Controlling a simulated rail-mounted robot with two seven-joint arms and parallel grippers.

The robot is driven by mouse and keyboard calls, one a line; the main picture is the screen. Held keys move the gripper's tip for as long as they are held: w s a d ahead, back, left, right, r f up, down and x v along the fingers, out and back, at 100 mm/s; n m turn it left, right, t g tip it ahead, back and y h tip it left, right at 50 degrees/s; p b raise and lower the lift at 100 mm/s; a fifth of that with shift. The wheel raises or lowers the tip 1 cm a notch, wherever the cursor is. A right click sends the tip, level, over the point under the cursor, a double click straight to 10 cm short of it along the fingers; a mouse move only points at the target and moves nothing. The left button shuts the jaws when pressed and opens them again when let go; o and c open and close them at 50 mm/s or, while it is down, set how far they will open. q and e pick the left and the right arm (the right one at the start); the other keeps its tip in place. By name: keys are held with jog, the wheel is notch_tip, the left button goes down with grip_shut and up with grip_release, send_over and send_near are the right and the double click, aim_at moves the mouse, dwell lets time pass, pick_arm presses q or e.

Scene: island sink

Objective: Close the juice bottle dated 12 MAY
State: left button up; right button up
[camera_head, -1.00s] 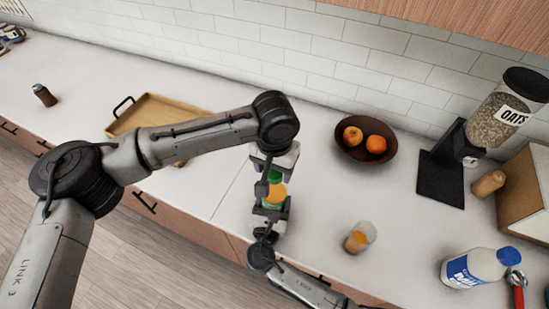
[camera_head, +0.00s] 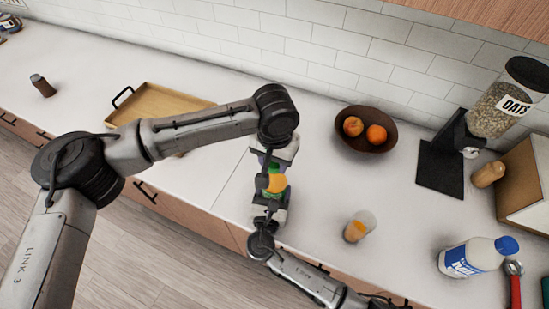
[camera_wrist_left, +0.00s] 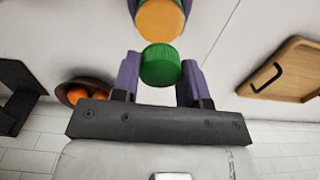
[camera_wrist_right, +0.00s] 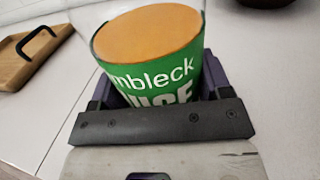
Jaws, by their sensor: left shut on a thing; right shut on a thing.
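The juice bottle (camera_wrist_right: 150,75) has a green label and an orange juice surface under clear walls. My right gripper (camera_head: 270,206) is shut around it and holds it upright or nearly so. No date is readable. A green ribbed cap (camera_wrist_left: 161,66) sits between the purple fingers of my left gripper (camera_wrist_left: 160,80), which is shut on it. In the head view the left gripper is directly above the bottle, close to its top. The orange juice (camera_head: 277,184) shows just below the cap. I cannot tell whether the cap touches the bottle's rim.
A small container of orange juice (camera_head: 360,226) stands on the counter to the right. A brown fruit bowl (camera_head: 347,142) is behind, with an oats dispenser (camera_head: 440,165) and a white bottle (camera_head: 470,258) further right. A wooden tray (camera_head: 165,101) lies left. The counter between is clear.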

pick_arm(q)
jog(key=o, duration=1.1)
jog(key=shift+r, duration=0.1)
notch_tip(320, 180, up, 12)
jog(key=shift+f, duration=0.1)
pick_arm(e)
jog(key=o, duration=1.8)
pick_arm(q)
jog(key=shift+r+p, duration=0.3)
pick_arm(e)
jog(key=v, duration=1.4)
jog(key=shift+w, duration=0.1)
